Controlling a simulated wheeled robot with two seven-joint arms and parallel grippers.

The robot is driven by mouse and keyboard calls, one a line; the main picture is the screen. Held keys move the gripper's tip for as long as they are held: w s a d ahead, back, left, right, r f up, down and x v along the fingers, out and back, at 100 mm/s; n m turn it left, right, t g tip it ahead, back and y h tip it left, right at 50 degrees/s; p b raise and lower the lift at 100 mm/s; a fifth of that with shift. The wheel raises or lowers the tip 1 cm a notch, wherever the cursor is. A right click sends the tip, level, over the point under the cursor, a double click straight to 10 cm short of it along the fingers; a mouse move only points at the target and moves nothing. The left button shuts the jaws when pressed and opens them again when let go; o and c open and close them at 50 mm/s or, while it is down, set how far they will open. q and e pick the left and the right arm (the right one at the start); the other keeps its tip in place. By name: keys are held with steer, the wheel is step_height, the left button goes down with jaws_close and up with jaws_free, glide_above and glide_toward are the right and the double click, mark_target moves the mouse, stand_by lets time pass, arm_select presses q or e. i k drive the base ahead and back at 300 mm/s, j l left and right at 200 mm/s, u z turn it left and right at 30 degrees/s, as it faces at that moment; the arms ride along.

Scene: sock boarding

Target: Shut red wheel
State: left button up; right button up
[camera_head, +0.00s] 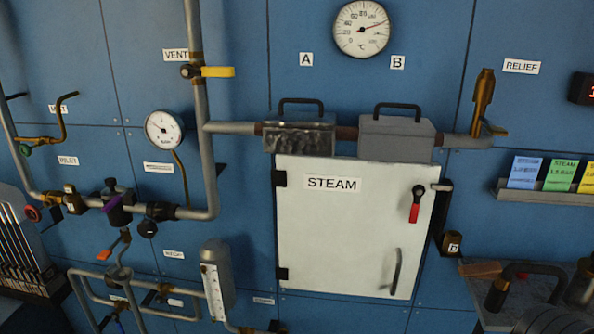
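The red wheel (33,214) is a small round handwheel at the far left. It sits on the brass valve fitting (52,198) of the pipe that comes down the left side. How far the wheel is turned cannot be told. Neither of my grippers is in view, and nothing covers the wheel.
A green wheel (25,150) is above it, and a black wheel (148,229) is to the right. A dark rack (38,286) stands below. The white STEAM door (335,235) is closed in the middle. A cluttered counter (480,268) is at lower right.

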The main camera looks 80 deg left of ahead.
mark_target(35, 212)
steer(key=u, duration=4.35)
steer(key=i+j+z, duration=0.1)
steer(key=z, duration=0.25)
steer(key=j+z, duration=0.1)
steer(key=z, duration=0.25)
steer(key=i+j+z, duration=0.1)
steer(key=z, duration=0.25)
steer(key=i+j+z, duration=0.2)
steer(key=j, duration=0.6)
steer(key=i+j+z, duration=0.2)
steer(key=j, duration=0.6)
steer(key=j+z, duration=0.25)
steer(key=j, duration=1.2)
